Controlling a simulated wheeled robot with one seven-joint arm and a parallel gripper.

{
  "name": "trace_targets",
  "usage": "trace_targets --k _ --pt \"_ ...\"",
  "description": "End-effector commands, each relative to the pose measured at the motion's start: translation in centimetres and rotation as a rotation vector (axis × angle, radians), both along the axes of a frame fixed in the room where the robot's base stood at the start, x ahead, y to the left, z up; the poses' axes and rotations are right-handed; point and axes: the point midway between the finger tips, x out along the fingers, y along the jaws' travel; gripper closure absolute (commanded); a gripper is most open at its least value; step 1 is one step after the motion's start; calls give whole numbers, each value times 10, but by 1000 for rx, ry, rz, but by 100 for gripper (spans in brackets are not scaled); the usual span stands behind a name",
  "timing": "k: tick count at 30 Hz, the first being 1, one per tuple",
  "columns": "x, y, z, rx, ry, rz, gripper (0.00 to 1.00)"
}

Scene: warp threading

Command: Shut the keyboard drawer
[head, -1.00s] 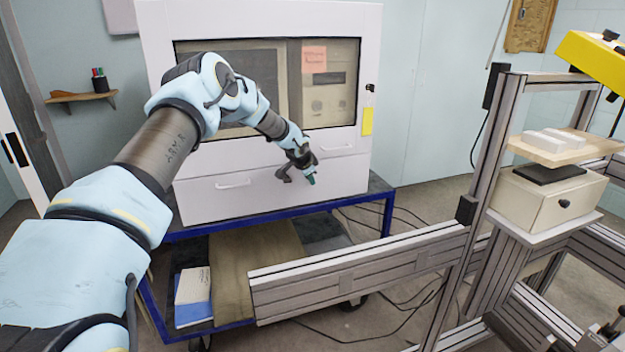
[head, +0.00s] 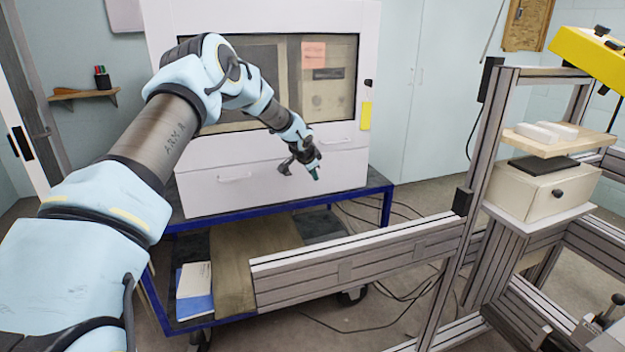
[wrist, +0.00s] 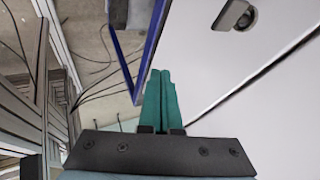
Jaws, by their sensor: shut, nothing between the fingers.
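The white cabinet's lower drawer front (head: 235,197), with a pale bar handle (head: 235,178), is the likeliest keyboard drawer. It looks about level with the panel above, and I see no open gap, though the arm hides part of it. My gripper (head: 315,172) is in front of its right half in the head view. In the wrist view, my gripper's green fingers (wrist: 160,95) are together and empty. The white cabinet face (wrist: 225,60) is to their right, with a dark seam and a handle (wrist: 235,15). Contact cannot be told.
The cabinet stands on a blue-framed cart (head: 380,210) with a shelf below. A metal profile frame (head: 360,255) crosses in front at the lower right. It carries a small beige box (head: 540,190). Cables lie on the floor behind.

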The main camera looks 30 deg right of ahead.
Motion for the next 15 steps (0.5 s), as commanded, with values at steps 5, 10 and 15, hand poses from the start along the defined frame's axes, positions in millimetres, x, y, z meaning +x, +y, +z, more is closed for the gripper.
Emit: trace_targets --k 5,10,15 --pt "-11 12 17 3 1 0 100" --pt "-23 25 39 3 1 0 100" --pt "-32 35 57 4 2 1 100"
